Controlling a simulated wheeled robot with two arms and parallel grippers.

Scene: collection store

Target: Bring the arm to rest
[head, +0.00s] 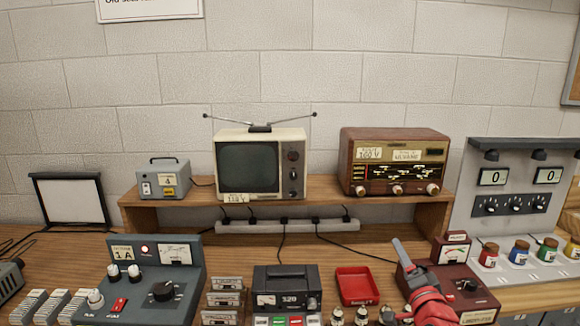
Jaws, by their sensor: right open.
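My right gripper (410,272) shows at the lower right, with a red body and grey fingers. It is open, and I see nothing between its fingers. It is in front of the dark red instrument box (463,285) and hides part of that box's left side. The red tray (357,286) is just to its left. My left gripper is not in view.
A raised wooden shelf (200,190) holds a television (249,168) and a wooden radio (394,160). A blue-grey control box (165,276) and a black meter box (286,288) crowd the bench. Paint jars (520,251) stand right.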

